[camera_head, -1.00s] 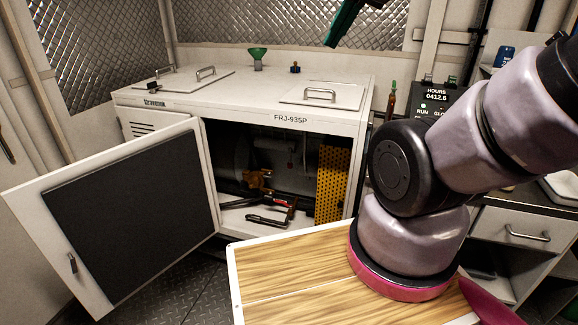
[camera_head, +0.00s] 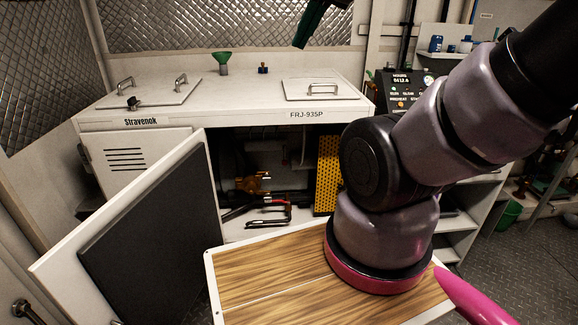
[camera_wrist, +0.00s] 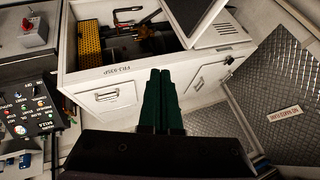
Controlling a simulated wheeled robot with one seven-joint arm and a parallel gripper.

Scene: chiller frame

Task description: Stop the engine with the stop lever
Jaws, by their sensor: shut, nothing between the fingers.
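The white engine cabinet labelled FRJ-935P (camera_head: 245,122) stands ahead with its front door (camera_head: 150,230) swung open. Inside the dark opening are an orange part (camera_head: 255,183) and a black-and-red handled piece (camera_head: 278,212) near the sill. I cannot tell which part is the stop lever. The opening also shows at the top of the wrist view, partly cut off. My gripper's dark green fingers (camera_wrist: 160,100) are shut and empty, pointing toward the cabinet from above and apart from it. Their tips also hang at the top of the head view (camera_head: 309,22).
A yellow perforated guard (camera_head: 328,172) stands at the opening's right. A control panel (camera_head: 400,88) is right of the cabinet. A green funnel (camera_head: 222,62) and lid handles stick up from the cabinet top. My wood-topped base is close to the open door. Shelves stand at right.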

